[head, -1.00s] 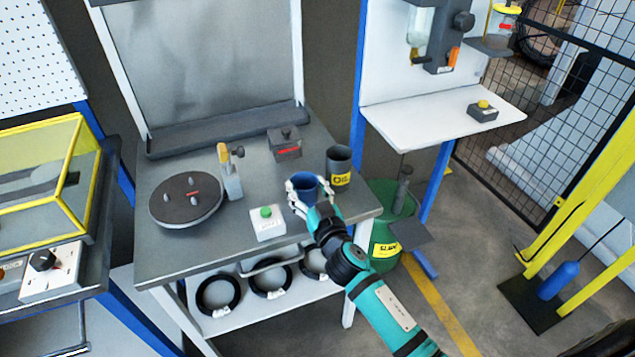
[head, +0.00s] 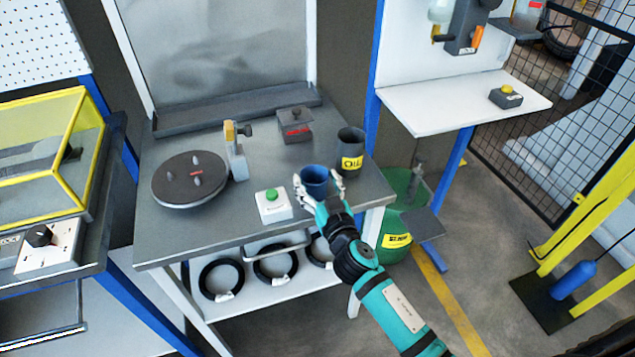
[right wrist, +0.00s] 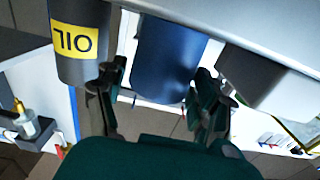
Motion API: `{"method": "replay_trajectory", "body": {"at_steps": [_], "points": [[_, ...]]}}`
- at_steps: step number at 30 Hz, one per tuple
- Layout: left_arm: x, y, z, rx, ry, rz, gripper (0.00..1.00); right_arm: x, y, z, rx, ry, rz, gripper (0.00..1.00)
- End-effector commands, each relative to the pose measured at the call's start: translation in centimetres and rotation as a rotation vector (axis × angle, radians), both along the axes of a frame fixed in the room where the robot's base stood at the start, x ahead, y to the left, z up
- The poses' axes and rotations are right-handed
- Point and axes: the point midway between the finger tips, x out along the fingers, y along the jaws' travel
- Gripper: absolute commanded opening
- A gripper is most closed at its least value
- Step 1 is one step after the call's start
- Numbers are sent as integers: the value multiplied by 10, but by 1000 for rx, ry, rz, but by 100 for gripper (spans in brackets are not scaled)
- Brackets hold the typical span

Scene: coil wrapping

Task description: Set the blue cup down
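The blue cup (head: 314,180) stands upright on the grey bench (head: 225,226) near its front right part. My right gripper (head: 320,190) is at the cup's near side, with its fingers spread to either side of it. In the right wrist view, which looks upside down, the cup (right wrist: 168,62) shows between the two fingers (right wrist: 160,82). A gap shows beside the left finger; the right one is very close to the cup, and I cannot tell if it touches. My left gripper is out of view.
A dark OIL container (head: 351,150) stands close behind and right of the cup. A white box with a green button (head: 272,205) is to its left. A round dark turntable (head: 188,178) and a dark lidded box (head: 295,125) are farther off.

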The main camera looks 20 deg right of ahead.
Motion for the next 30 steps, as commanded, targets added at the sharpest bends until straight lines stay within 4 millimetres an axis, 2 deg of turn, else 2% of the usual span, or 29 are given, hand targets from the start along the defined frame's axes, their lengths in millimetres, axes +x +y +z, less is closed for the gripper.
{"method": "replay_trajectory", "body": {"at_steps": [3, 14, 17, 24, 30], "points": [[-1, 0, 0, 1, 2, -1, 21, 0, 0, 0, 0, 0, 0, 83], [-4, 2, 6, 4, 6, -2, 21, -1, 0, 7, 1, 0, 1, 83], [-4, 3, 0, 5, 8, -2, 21, -18, 0, 2, 3, 1, 1, 83], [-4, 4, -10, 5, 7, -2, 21, -71, -2, 1, 3, 2, 0, 83], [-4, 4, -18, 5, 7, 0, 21, -105, -4, 2, 3, 1, 0, 83]]}}
